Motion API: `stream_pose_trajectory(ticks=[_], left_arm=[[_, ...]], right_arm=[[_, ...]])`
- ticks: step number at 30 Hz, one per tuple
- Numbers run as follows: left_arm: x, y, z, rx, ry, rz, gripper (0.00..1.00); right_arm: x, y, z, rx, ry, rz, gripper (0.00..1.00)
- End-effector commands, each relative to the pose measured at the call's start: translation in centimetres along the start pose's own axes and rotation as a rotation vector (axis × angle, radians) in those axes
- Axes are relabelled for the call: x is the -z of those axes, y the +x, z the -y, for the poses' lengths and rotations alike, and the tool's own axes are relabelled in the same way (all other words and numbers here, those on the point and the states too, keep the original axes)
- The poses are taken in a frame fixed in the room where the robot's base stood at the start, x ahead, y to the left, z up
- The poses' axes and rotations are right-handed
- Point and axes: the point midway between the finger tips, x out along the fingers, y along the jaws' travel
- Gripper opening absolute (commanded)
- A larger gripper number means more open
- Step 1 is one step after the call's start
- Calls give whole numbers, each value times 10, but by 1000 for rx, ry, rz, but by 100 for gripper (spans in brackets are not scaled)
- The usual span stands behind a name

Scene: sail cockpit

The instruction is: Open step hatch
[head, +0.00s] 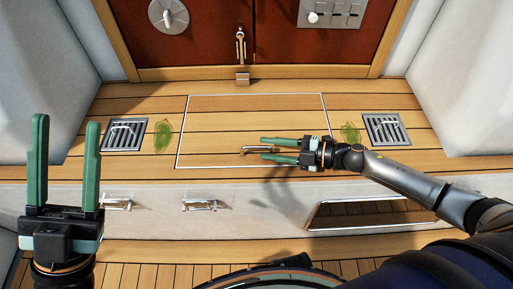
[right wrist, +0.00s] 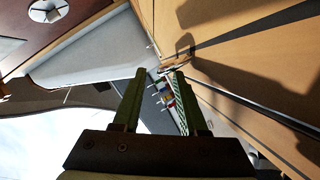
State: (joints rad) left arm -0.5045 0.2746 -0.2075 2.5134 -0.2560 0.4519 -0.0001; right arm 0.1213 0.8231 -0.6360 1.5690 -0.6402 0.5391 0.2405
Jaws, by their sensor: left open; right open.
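The step hatch (head: 250,120) is a planked wooden panel with a pale outline, lying flat and closed in the step in the head view. A small metal handle (head: 256,151) is near its front edge. My right gripper (head: 263,149) is open, with its green fingers pointing left at the handle. In the right wrist view, the handle (right wrist: 173,67) shows by the fingertips (right wrist: 160,74); I cannot tell whether they touch it. My left gripper (head: 66,122) is open and empty at the lower left, pointing up and away from the hatch.
Metal vent grates, one at the left (head: 124,136) and one at the right (head: 386,131), and green leaf-like items (head: 163,133) flank the hatch. Red-brown doors (head: 205,40) with a latch (head: 240,48) stand behind. An open slot (head: 370,213) and two handles (head: 199,205) are in the step's front.

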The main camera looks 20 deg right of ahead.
Motion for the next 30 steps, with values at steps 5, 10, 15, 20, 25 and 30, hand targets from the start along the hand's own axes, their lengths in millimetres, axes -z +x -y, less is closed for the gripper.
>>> stream_pose_trajectory(ticks=[5,10,15,20,25,30], left_arm=[[-6,-5,-3,-1,-10,10,50],[-8,-6,-4,-1,-15,12,50],[-8,-6,-4,0,-16,13,50],[-8,-6,-4,0,-16,13,50],[-8,-6,-4,0,-16,13,50],[-8,-6,-4,0,-16,13,50]], right_arm=[[-1,28,0,-2,0,0,42],[0,39,0,-1,0,0,42],[0,41,0,0,1,1,42],[0,40,0,0,1,1,39],[0,40,0,0,1,1,20],[0,40,0,0,1,1,0]])
